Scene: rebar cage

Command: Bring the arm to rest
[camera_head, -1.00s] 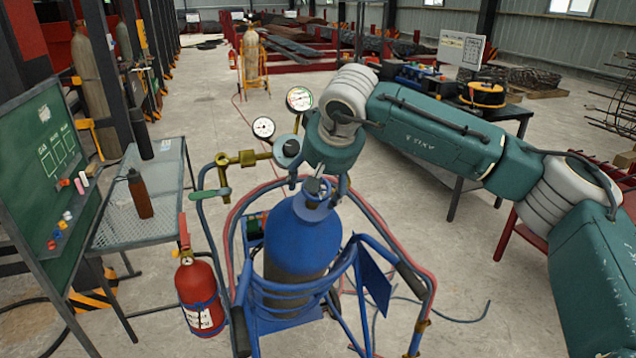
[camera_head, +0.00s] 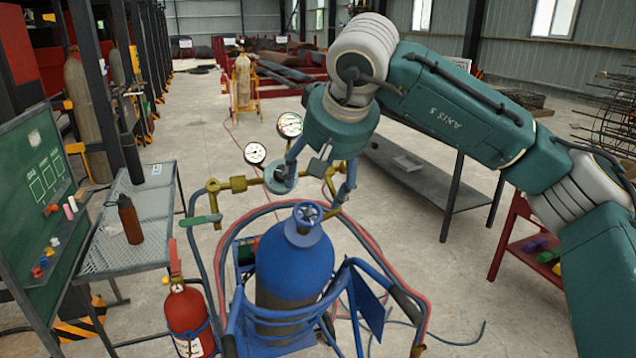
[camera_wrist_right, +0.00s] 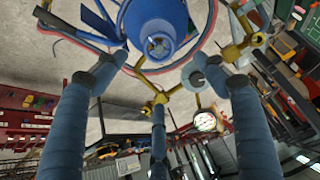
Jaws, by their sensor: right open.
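My right arm comes in from the right in the head view. Its three-fingered gripper (camera_head: 313,188) points down, open and empty, above the blue gas cylinder (camera_head: 296,272). A gap shows between the fingers and the cylinder's blue valve wheel (camera_head: 307,214). One finger overlaps the grey round regulator part (camera_head: 281,177); I cannot tell whether they touch. In the right wrist view the spread fingers (camera_wrist_right: 165,88) have nothing between them, and the cylinder top (camera_wrist_right: 152,28) lies beyond them. My left gripper is out of view.
Two pressure gauges (camera_head: 289,125) and brass fittings (camera_head: 232,184) stand close to the fingers. A blue cart frame (camera_head: 372,305) surrounds the cylinder. A red extinguisher (camera_head: 187,318), a mesh table (camera_head: 160,213) and a green board (camera_head: 45,185) are at left. A grey table (camera_head: 425,182) stands behind my arm.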

